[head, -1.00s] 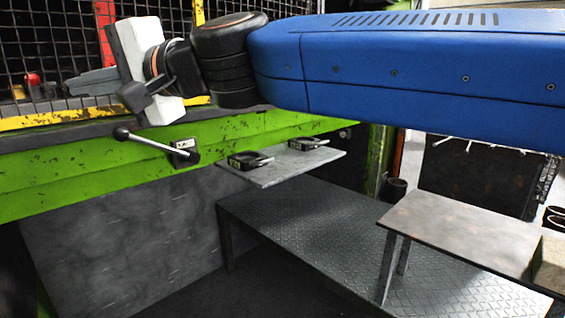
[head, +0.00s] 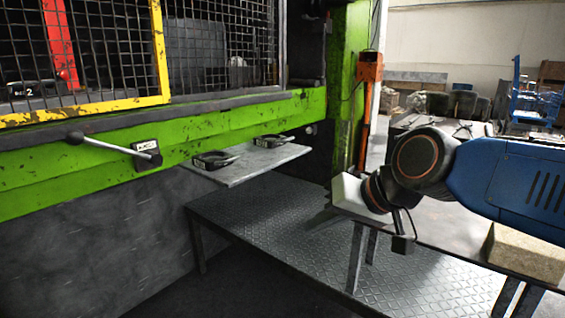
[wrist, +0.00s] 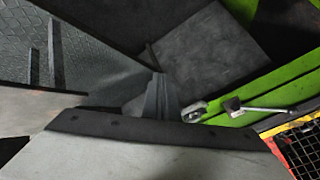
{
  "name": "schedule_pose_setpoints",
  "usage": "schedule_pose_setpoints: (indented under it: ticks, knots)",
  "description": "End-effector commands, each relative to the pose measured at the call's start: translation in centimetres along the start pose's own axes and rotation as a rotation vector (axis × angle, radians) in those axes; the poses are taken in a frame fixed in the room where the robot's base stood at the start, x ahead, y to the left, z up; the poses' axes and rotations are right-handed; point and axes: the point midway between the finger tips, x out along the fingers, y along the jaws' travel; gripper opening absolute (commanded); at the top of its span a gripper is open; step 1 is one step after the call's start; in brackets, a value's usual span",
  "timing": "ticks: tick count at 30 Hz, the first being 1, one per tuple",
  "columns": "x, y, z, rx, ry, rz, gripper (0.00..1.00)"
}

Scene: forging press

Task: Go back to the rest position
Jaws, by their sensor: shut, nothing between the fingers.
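My gripper (head: 322,217) is at the right of the head view, its white body in front of a grey table and its grey fingers over the treadplate platform. In the wrist view the fingers (wrist: 158,88) are together, shut and empty. My blue arm reaches in from the right edge, with the wrist bent down. No part touches the press or the shelf in view.
The green press beam (head: 60,178) with a lever (head: 108,148) runs along the left. The treadplate platform (head: 270,220) lies below. A table (head: 440,225) with a tan block (head: 525,252) stands close under my arm.

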Motion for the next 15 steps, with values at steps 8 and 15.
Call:
schedule_pose_setpoints:
  ticks: [8,15]
  knots:
    - [-2.4,12.8,7.5,-0.02,-0.066,0.275,0.0]
    - [-4.7,20.6,14.5,-0.015,-0.151,0.471,0.0]
